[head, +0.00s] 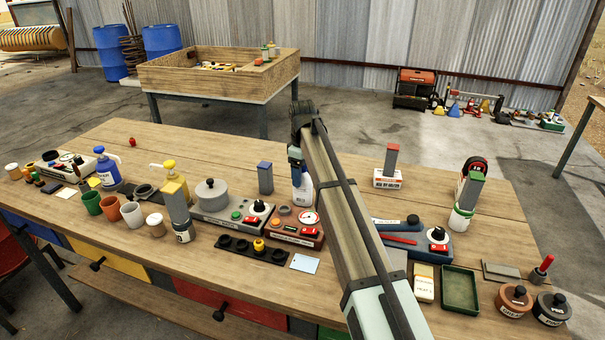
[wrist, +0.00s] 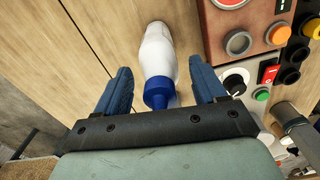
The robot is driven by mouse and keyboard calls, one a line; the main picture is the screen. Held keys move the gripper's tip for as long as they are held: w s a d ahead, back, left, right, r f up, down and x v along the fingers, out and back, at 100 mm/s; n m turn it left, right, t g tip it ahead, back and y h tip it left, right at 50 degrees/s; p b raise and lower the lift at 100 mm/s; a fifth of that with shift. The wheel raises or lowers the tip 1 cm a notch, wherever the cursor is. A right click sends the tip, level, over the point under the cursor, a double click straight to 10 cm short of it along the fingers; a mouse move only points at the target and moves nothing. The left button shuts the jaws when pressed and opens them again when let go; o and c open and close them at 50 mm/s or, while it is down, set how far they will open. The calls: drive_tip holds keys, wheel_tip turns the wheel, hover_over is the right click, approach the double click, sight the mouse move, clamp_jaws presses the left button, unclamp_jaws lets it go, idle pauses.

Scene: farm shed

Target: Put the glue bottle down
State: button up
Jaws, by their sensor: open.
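The glue bottle is white with a blue cap. In the wrist view the glue bottle (wrist: 158,55) has its cap toward my gripper (wrist: 167,88), between the two blue fingers. The fingers are open, with a gap on each side of the cap. In the head view the bottle's white body (head: 305,190) shows at the table's middle, partly hidden by my arm and gripper (head: 297,160). It appears upright on the wooden table (head: 240,165), though its base is hard to make out.
A blue-topped block (head: 265,178) stands near the bottle's left. Behind it the table is mostly clear.

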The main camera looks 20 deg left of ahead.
wheel_tip(320, 180, up, 12)
drive_tip(key=shift+r, duration=0.1)
idle(0.5)
